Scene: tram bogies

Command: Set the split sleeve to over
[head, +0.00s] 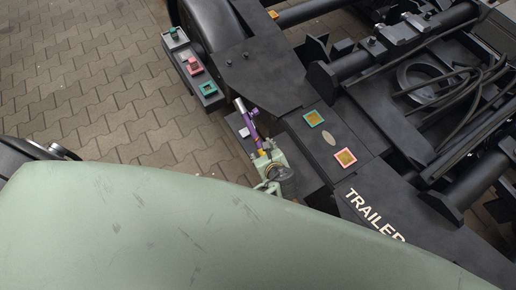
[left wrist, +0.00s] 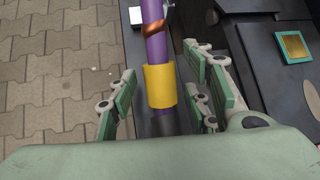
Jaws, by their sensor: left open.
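A yellow sleeve (left wrist: 160,86), which looks like the split sleeve, sits around a purple rod (left wrist: 155,48). A slanted copper-coloured band (left wrist: 154,29) shows on the rod above the sleeve, apart from it. Below the sleeve the rod runs into a dark part (left wrist: 162,123). In the head view the purple rod (head: 251,128) has a silvery upper end, and the sleeve (head: 261,152) is small near my gripper. My left gripper (left wrist: 158,95) is open, its green-padded fingers on either side of the sleeve with gaps. It also shows in the head view (head: 268,166). My right gripper is not in view.
The dark bogie frame (head: 265,75) with a TRAILER label (head: 374,215) fills the right. A side box (head: 193,68) carries green and red square parts. Two coloured square plates lie on a dark cover (head: 328,145). Paving (head: 80,90) is clear at left.

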